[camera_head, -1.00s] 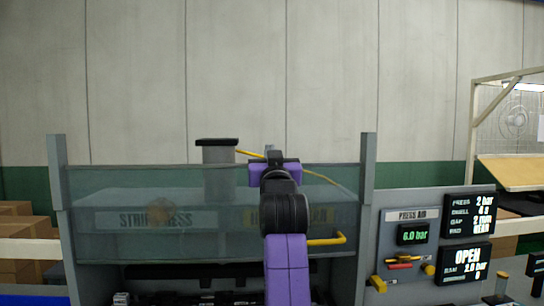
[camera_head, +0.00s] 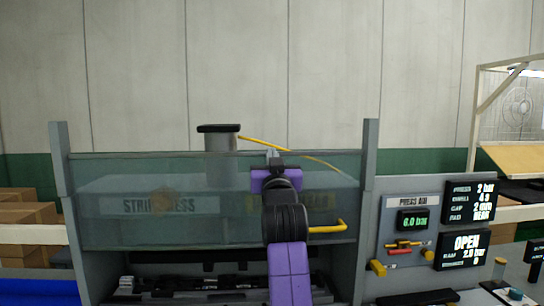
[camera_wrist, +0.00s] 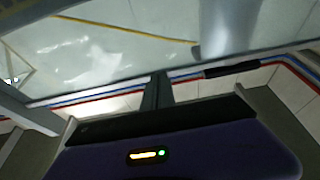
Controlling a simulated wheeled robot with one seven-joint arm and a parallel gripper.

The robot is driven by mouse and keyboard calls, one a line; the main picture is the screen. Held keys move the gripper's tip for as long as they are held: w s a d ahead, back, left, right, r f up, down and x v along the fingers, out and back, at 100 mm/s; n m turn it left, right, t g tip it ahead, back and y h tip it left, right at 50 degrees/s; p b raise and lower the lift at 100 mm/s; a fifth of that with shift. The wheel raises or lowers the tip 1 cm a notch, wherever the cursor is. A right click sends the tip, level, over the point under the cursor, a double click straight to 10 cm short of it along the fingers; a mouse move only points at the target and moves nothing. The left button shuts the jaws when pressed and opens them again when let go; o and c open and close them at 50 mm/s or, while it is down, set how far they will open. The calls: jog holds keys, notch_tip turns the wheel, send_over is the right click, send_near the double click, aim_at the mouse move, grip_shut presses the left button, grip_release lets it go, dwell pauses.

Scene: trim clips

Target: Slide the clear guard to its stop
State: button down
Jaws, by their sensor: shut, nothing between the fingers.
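The clear guard (camera_head: 120,228) is a see-through panel between two grey posts of the press. Its lower edge sits above a dark opening, so a gap shows below it. A yellow handle (camera_head: 328,228) is at its lower right. My gripper (camera_head: 273,153) is in front of the guard near its top edge, up and left of the handle. Its fingers are together and empty. In the wrist view the closed fingers (camera_wrist: 157,90) point toward the clear panel (camera_wrist: 100,45). I cannot tell whether they touch it. My arm hides part of the guard and the sign behind it.
The right post (camera_head: 369,170) stands beside the guard. A control panel (camera_head: 405,270) with displays and yellow knobs is to the right; one display reads OPEN. Dark parts (camera_head: 190,290) lie in the opening below. Cardboard boxes (camera_head: 25,210) are at the left.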

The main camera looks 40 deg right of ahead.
notch_tip(320, 180, down, 20)
jog(key=b, duration=1.3)
jog(key=shift+f+b, duration=0.2)
jog(key=shift+b, duration=0.15)
jog(key=shift+w+f, duration=0.1)
jog(key=shift+f, duration=0.05)
notch_tip(320, 180, up, 5)
jog(key=p, duration=0.3)
jog(key=b+v, duration=0.2)
jog(key=v, duration=0.8)
